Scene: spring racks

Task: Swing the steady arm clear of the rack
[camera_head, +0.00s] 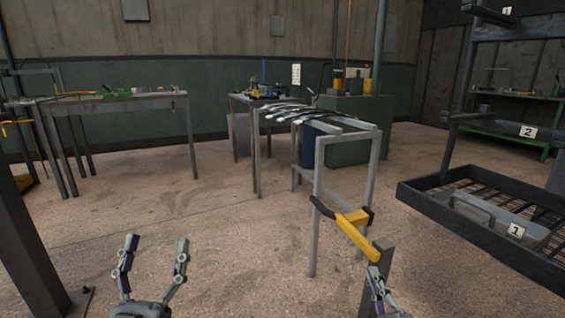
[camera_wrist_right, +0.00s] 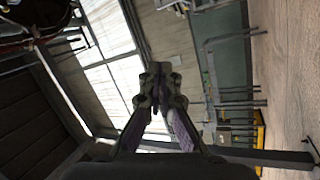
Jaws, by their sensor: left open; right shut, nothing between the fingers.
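Dark leaf springs (camera_head: 300,112) lie on top of the rack. My right gripper (camera_head: 376,272) is at the post, just below the bar's near end; I cannot tell whether it touches. In the wrist view its fingertips (camera_wrist_right: 160,78) are together and empty. My left gripper (camera_head: 155,242) is open and empty over the floor.
A dark shelf unit (camera_head: 480,120) with a low tray (camera_head: 420,200) stands at the right. Workbenches (camera_head: 130,103) stand along the back left. A dark post (camera_head: 25,240) is at the near left. The floor left of the rack is clear.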

